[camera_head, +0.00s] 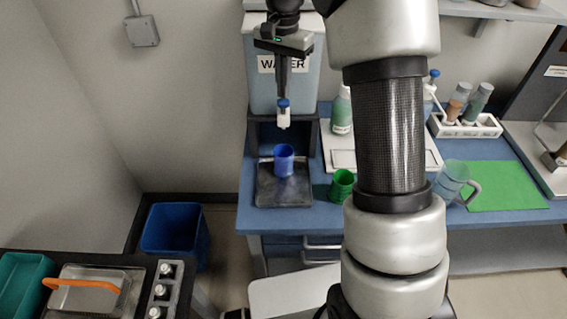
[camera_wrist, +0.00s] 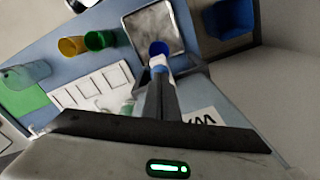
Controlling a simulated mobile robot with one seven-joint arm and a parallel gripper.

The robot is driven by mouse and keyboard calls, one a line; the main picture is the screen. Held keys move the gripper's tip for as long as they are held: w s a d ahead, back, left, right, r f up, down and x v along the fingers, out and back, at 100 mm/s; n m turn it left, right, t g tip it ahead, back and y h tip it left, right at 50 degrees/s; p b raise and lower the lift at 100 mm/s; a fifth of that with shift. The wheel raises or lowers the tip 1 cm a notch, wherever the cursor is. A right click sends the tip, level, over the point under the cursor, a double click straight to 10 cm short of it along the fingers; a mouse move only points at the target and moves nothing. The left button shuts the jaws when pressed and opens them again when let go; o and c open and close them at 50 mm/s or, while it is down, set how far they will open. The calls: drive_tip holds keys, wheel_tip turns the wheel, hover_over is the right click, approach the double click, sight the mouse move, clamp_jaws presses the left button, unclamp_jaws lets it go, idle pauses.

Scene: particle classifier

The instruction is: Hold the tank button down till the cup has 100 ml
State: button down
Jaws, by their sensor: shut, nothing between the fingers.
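The water tank (camera_head: 262,88) stands on the blue bench, with a white tap (camera_head: 284,118) and a blue button (camera_head: 283,103) on top of it. My gripper (camera_head: 283,94) is shut and points down with its fingertips at the button; they look to be touching it, though the exact contact is hard to tell. In the wrist view my fingers (camera_wrist: 158,78) end at the tap's blue and white top (camera_wrist: 157,61). The blue cup (camera_head: 284,160) stands upright on the dark tray (camera_head: 268,190) below the tap, and also shows in the wrist view (camera_wrist: 158,47). Its water level cannot be read.
A green cup (camera_head: 342,184) stands right of the tray. A clear jug (camera_head: 452,182) and a green mat (camera_head: 507,187) are further right, with a tube rack (camera_head: 466,128) behind. A blue bin (camera_head: 174,232) is on the floor at left. My arm hides the bench's middle.

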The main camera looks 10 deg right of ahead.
drive_tip(key=shift+f+b, duration=0.65)
drive_tip(key=shift+f, duration=0.6)
drive_tip(key=shift+r, duration=0.15)
idle(0.7)
wheel_tip(320, 180, up, 7)
drive_tip(key=p, duration=0.6)
idle(0.9)
